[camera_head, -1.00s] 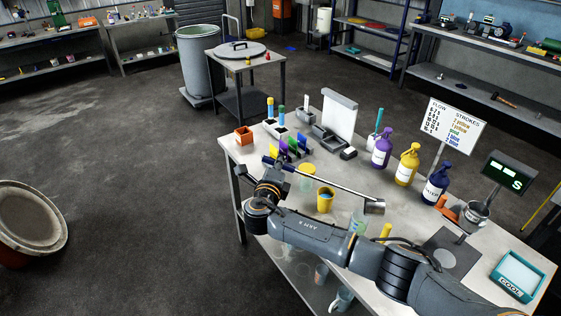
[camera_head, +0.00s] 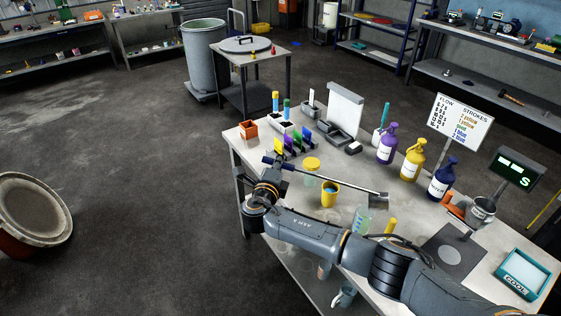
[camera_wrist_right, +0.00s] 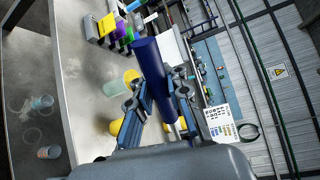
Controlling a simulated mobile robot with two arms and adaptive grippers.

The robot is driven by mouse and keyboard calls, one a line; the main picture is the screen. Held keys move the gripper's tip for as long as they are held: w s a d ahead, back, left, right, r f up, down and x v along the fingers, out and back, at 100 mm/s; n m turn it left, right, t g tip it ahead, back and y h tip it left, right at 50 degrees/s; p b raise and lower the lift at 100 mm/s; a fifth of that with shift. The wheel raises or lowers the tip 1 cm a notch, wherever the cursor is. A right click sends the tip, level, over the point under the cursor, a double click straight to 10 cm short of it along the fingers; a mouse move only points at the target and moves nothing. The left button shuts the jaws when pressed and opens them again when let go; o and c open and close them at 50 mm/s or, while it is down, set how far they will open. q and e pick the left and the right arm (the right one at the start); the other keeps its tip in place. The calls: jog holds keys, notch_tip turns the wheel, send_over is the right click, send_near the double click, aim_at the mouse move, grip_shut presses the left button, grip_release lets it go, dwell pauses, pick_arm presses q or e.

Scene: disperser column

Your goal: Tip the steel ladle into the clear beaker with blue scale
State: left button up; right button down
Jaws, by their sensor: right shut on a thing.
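My right gripper (camera_head: 268,180) is shut on the dark blue handle of the steel ladle (camera_head: 340,184). In the right wrist view the handle (camera_wrist_right: 148,62) lies between my fingers (camera_wrist_right: 160,105). In the head view the ladle's thin rod runs right, over the bench, to its steel cup (camera_head: 378,201). The clear beaker (camera_head: 362,220) stands on the bench just left of and nearer than the cup, its lower part hidden by my arm. The cup looks upright and apart from the beaker; its contents cannot be seen. My left gripper is not in view.
Purple (camera_head: 387,146), yellow (camera_head: 413,160) and navy (camera_head: 442,180) pump bottles line the far side. A steel pot (camera_head: 481,211) stands right, by the display.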

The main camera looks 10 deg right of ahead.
jog(key=shift+w+a+f+n+b, duration=0.15)
jog(key=shift+a+f+n+b, duration=0.15)
jog(key=shift+f, duration=0.4)
jog(key=shift+a+f, duration=0.1)
jog(key=shift+f, duration=0.1)
dwell(1.2)
